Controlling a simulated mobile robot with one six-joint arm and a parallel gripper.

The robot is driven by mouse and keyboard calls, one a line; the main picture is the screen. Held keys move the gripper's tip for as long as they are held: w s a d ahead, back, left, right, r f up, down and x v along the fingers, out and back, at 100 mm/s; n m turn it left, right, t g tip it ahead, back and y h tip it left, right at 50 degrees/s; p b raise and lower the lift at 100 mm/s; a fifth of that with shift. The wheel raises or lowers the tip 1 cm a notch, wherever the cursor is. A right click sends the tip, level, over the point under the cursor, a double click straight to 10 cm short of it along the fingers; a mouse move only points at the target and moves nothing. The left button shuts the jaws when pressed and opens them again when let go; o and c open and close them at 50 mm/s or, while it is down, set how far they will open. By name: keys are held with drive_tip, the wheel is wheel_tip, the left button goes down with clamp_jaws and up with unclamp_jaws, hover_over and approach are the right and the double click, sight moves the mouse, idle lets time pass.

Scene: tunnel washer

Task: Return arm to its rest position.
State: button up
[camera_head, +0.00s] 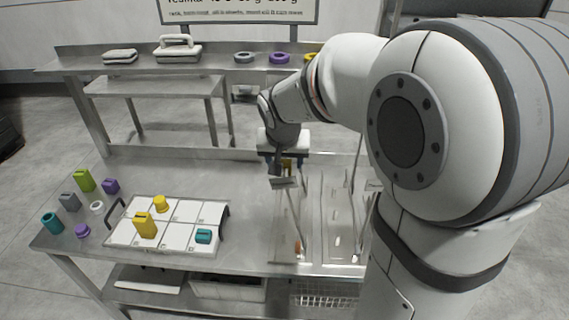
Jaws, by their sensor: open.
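My arm reaches in from the right in the head view, its large white and grey links filling the right side. My gripper (285,172) hangs downward over the steel worktable (240,170), above the back left part of a clear-walled tank (320,222). Its jaws are small and partly hidden by a plate-like part in front. I see nothing clearly held in them. A small orange item (298,247) shows low in the tank area.
A white gridded tray (180,238) with black handles stands left of the tank, holding yellow and teal pieces. Several coloured pieces lie left of it, including a green block (84,181). A raised shelf (215,62) behind carries rings and pale blocks. Bare tabletop lies behind the tray.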

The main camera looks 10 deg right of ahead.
drive_tip(key=v, duration=0.6)
drive_tip(key=shift+s+b, duration=0.2)
drive_tip(key=shift+b, duration=0.1)
drive_tip(key=s+d+f+n, duration=0.1)
drive_tip(key=s+f, duration=0.1)
drive_tip(key=s, duration=0.7)
drive_tip(key=s+f+n+g+y, duration=0.1)
drive_tip(key=s+f+n, duration=0.1)
drive_tip(key=s, duration=0.7)
drive_tip(key=shift+s+d+f+n, duration=0.25)
drive_tip(key=shift+d+f+n, duration=0.05)
drive_tip(key=shift+d+f, duration=0.1)
drive_tip(key=shift+c, duration=0.3)
